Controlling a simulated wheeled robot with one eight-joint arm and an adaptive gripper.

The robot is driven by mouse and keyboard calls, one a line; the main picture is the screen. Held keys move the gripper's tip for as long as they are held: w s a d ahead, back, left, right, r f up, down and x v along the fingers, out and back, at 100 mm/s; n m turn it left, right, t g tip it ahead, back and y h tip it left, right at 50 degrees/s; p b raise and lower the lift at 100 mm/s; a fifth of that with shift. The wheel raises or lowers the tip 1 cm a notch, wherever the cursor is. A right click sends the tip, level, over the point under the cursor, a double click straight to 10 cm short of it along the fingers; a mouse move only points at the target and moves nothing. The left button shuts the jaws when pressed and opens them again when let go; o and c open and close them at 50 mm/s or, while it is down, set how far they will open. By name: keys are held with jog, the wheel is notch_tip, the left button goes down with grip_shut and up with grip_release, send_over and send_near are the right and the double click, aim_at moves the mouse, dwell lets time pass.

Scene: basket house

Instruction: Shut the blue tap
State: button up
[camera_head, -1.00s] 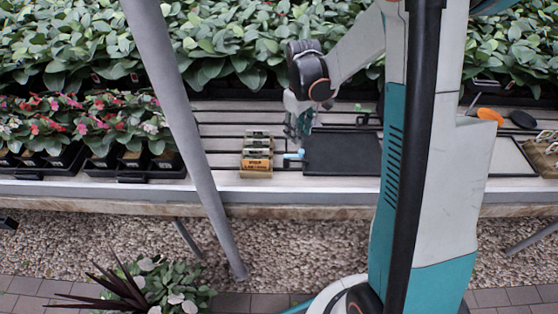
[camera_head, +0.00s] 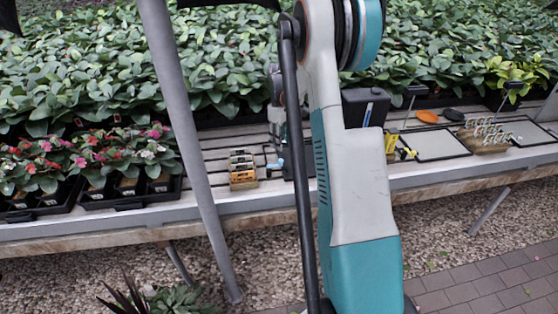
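A small light-blue piece, which looks like the blue tap (camera_head: 277,163), is on the bench just right of a small holder of labelled packets. It is tiny, and its handle position cannot be made out. My gripper (camera_head: 277,130) points down just above and behind it, partly hidden by my own arm. Whether the fingers touch the tap or are open or shut is too small to tell.
The packet holder (camera_head: 242,170) stands close left of the tap. A grey post (camera_head: 190,140) rises in front of the bench. Flower trays (camera_head: 130,195) are at left. A yellow-and-black item (camera_head: 393,147), a pale board (camera_head: 436,145) and an orange disc (camera_head: 427,116) lie at right.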

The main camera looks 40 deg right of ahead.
aim_at(281, 160)
notch_tip(281, 160, down, 9)
jog(key=shift+r+b, duration=0.1)
jog(key=shift+b, duration=1.1)
jog(key=shift+c, duration=0.4)
grip_shut()
